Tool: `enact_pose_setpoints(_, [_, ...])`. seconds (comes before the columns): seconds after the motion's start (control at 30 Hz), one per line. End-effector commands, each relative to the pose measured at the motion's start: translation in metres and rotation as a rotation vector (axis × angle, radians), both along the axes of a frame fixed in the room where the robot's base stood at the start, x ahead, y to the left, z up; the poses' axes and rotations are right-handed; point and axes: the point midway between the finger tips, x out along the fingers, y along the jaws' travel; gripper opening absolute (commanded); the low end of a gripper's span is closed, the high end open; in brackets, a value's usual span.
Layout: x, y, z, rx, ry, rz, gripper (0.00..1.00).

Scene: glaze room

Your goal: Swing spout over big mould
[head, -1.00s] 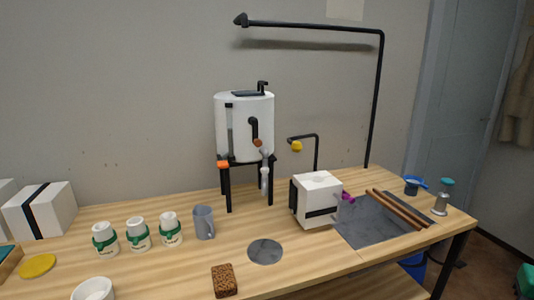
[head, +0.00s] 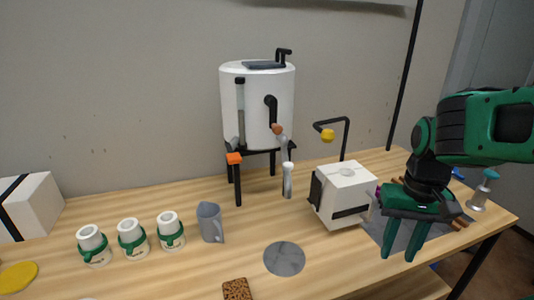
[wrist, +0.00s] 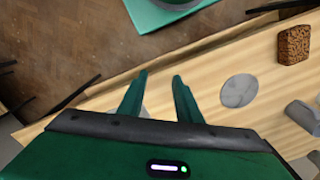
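A white tank (head: 257,105) stands on black legs at the back of the table. A black elbow with an orange-brown knob (head: 277,129) is on its front, and a grey spout with a white lower end (head: 287,178) hangs down at its right side. A white block mould with a black strap (head: 342,195) stands to the right of the spout, apart from it; a larger strapped white block (head: 30,207) is at the far left. I cannot tell which is the big mould. My gripper (head: 398,256) is open and empty, right of the nearer block; its fingers show in the wrist view (wrist: 158,98).
A grey jug (head: 210,222), several white green-banded cups (head: 132,238), a grey disc (head: 284,259) and a brown sponge (head: 236,289) lie on the table.

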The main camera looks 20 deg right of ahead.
Motion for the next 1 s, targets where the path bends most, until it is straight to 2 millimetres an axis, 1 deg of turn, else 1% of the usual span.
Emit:
enact_pose_setpoints(0.23, [0.0,0.0,0.0,0.0,0.0,0.0,0.31])
enact_pose_setpoints(0.27, [0.0,0.0,0.0,0.0,0.0,0.0,0.38])
enact_pose_setpoints(0.33, [-0.007,0.001,0.007,0.0,-0.012,0.013,0.39])
enact_pose_setpoints(0.37, [-0.006,0.001,0.011,0.0,-0.016,0.024,0.39])
enact_pose_setpoints(0.4, [0.001,0.002,0.017,0.001,-0.018,0.051,0.39])
enact_pose_setpoints(0.43, [0.008,0.002,0.022,0.0,-0.02,0.079,0.39])
enact_pose_setpoints(0.47, [0.017,0.009,0.03,0.0,-0.021,0.114,0.39])
enact_pose_setpoints(0.57, [0.058,0.024,0.064,0.003,-0.026,0.287,0.39])
enact_pose_setpoints(0.6, [0.076,0.033,0.081,0.003,-0.029,0.373,0.39])
enact_pose_setpoints(0.67, [0.105,0.049,0.108,0.005,-0.031,0.514,0.39])
enact_pose_setpoints(0.7, [0.123,0.061,0.125,0.006,-0.032,0.61,0.39])
enact_pose_setpoints(0.77, [0.146,0.081,0.15,0.008,-0.031,0.75,0.39])
enact_pose_setpoints(0.8, [0.16,0.096,0.165,0.008,-0.031,0.841,0.39])
enact_pose_setpoints(0.9, [0.186,0.129,0.198,0.008,-0.029,1.041,0.39])
enact_pose_setpoints(1.0, [0.202,0.156,0.223,0.006,-0.026,1.194,0.39])
